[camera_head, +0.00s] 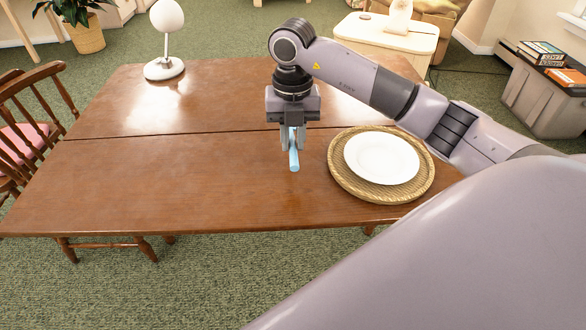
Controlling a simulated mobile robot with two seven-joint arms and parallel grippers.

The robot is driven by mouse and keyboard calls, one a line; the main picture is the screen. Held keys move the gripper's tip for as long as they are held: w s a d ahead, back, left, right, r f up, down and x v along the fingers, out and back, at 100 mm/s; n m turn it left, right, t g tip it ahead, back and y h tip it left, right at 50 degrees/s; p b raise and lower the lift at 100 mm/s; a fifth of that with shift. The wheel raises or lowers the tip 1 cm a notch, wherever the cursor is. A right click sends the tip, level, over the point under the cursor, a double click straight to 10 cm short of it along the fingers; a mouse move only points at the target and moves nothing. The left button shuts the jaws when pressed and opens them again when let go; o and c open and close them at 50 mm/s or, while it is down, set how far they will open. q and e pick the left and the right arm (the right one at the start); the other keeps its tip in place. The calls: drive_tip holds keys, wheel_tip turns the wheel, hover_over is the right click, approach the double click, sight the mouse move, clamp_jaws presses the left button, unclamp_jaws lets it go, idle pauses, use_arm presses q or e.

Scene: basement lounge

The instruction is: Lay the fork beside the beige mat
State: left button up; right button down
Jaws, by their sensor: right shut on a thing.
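My right gripper (292,146) is over the middle of the wooden table, pointing down, to the left of the mat. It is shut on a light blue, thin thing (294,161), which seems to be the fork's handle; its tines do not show. I cannot tell whether the fork touches the table. The beige mat (341,179) is round and woven, and lies on the right part of the table. A white plate (382,158) rests on it. The fork and the mat are apart. My left gripper is not in view.
A wooden chair (40,110) is at the left edge. My right arm reaches in over the table behind the plate.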

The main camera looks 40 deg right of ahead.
hover_over(293, 177)
wheel_tip(293, 177, down, 4)
drive_tip(key=shift+f, duration=0.1)
wheel_tip(293, 177, down, 4)
drive_tip(key=shift+a+f, duration=0.1)
drive_tip(key=shift+b, duration=0.3)
drive_tip(key=c, duration=1)
unclamp_jaws()
wheel_tip(293, 177, up, 12)
drive_tip(key=shift+r+p, duration=0.15)
drive_tip(key=shift+p, duration=0.25)
